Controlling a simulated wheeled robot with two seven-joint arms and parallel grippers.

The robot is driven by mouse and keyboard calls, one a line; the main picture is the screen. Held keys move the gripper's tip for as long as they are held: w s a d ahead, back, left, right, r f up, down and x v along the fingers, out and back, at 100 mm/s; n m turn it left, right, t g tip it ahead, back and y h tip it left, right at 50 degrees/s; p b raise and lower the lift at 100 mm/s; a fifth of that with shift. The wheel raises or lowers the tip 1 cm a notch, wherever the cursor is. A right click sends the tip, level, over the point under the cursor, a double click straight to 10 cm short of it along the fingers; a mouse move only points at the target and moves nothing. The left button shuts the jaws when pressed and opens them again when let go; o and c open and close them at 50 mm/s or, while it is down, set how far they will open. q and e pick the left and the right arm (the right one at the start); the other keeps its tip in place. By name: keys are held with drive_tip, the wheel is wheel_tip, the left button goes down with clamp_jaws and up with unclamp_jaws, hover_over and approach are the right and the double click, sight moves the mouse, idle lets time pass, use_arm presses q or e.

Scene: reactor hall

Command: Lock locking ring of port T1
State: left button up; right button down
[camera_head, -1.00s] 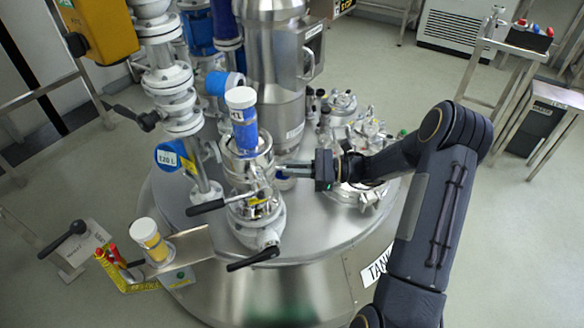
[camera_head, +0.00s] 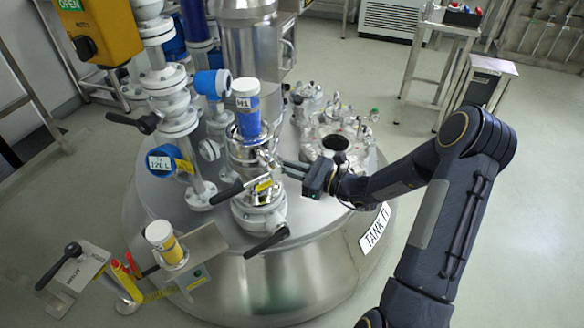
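A port fitting (camera_head: 252,182) of shiny metal stands on the tank top, near the middle of the view. I cannot read a T1 mark on it. A blue container with a white lid (camera_head: 247,108) stands upright in its top. The metal ring (camera_head: 247,152) around the container's base appears to be the locking ring; its exact position is too small to tell. My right gripper (camera_head: 285,168) comes in from the right, with its fingertips pointing at the ring's right side. Whether they touch or hold anything there is unclear. My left gripper is not in view.
A black-handled lever (camera_head: 268,243) sticks out below the port. A white valve column (camera_head: 174,105) rises left of it. A yellow container with a white lid (camera_head: 165,243) stands on a bracket at lower left. Several small fittings (camera_head: 335,125) crowd the tank top behind my gripper.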

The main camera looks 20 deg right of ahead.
drive_tip(key=shift+a+f, duration=0.1)
idle(0.3)
drive_tip(key=c, duration=1.4)
unclamp_jaws()
drive_tip(key=shift+s, duration=0.1)
drive_tip(key=shift+c, duration=0.2)
drive_tip(key=v, duration=0.7)
drive_tip(key=shift+s+d+p, duration=0.25)
drive_tip(key=shift+s+p, duration=0.05)
drive_tip(key=shift+p, duration=0.05)
